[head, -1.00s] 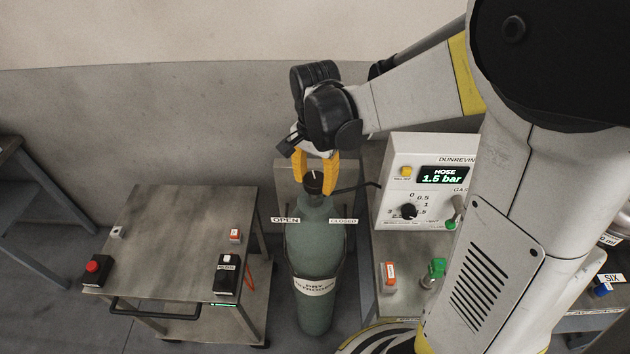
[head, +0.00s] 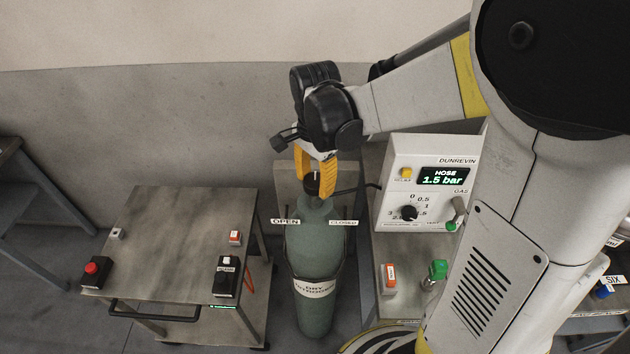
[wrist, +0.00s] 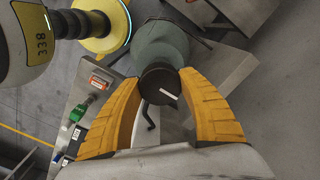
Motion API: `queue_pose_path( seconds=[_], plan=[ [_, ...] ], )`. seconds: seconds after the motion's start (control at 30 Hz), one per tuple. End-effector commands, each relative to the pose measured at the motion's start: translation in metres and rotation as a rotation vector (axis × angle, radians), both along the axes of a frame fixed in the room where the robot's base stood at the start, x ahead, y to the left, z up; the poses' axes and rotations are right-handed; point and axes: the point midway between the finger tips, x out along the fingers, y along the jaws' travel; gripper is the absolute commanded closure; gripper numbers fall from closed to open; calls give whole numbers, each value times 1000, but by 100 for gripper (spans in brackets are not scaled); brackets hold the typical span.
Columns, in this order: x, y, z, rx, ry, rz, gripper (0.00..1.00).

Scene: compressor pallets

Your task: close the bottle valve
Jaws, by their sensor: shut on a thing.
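The bottle (head: 316,258) is a grey-green cylinder standing upright between a cart and a panel bench. Its valve is a round black knob (head: 312,184) on top, with a white line across it. The OPEN label (head: 285,221) is on the left of the shoulder and the CLOSED label (head: 343,222) on the right. My gripper (head: 319,187) points down from above, its orange fingers shut on the knob. In the wrist view the knob (wrist: 158,86) sits between both fingertips, its white line slanting. The far finger is partly hidden in the head view.
The panel (head: 431,180) reads HOSE 1.5 bar and stands close on the right, with a black dial. A metal cart (head: 178,240) with small switch boxes stands on the left. A dark hose runs from the valve towards the panel. The wall is behind.

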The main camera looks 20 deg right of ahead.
Motion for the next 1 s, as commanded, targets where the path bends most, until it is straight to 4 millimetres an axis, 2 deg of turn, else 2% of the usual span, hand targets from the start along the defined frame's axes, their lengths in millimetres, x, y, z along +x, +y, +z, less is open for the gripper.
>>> queue_pose_path(
  seconds=[0.03, 0.07, 0.13, 0.43, 0.57, 1.0],
  plan=[
    [-1, 0, -1, 0, 1, -1, 84],
    [-1, 0, -1, 0, 1, -1, 51],
    [-1, 0, -1, 0, 1, -1, 29],
    [0, 0, 0, 0, 0, 0, 29],
    [0, 0, 10, 0, 0, 0, 29],
    [0, 0, 100, 0, 0, 0, 29]
  ],
)
